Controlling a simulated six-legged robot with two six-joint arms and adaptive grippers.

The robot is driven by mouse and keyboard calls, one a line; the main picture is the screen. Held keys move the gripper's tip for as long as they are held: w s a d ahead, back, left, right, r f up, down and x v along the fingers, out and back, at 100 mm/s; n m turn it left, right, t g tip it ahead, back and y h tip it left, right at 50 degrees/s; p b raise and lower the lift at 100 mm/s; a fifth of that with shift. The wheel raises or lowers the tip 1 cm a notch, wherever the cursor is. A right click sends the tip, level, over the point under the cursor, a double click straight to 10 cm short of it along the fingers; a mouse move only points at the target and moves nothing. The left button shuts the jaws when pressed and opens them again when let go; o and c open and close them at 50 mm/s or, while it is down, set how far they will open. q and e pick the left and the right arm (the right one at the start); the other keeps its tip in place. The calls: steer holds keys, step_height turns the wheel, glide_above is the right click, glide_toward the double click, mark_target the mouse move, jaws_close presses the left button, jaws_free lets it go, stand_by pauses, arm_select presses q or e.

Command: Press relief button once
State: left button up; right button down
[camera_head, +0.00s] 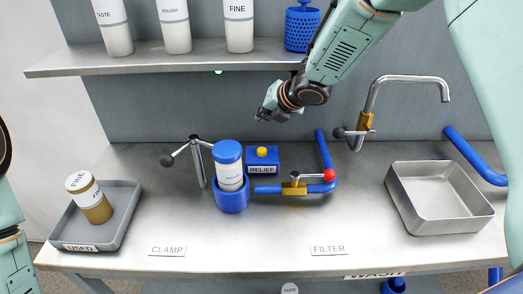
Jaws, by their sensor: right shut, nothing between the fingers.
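The relief button is a small yellow knob (262,152) on top of a blue box labelled RELIEF (262,161), at the back middle of the steel bench. My right gripper (262,115) hangs above the yellow knob and apart from it. It is shut with nothing in it. My left arm shows only in part at the left edge, and its gripper is out of view.
A blue-capped canister (229,165) stands in a blue cup left of the box, beside a clamp lever (194,155). Blue piping with a red-knobbed valve (329,175) lies right of the box. A steel basin (437,196) and tap stand further right. A shelf (170,60) runs above.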

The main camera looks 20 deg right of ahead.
steer(key=b, duration=0.6)
glide_above(264, 151)
step_height(264, 151, down, 6)
steer(key=shift+w+f, duration=0.1)
steer(key=shift+f+b, duration=0.75)
steer(key=shift+f, duration=0.2)
stand_by(0.3)
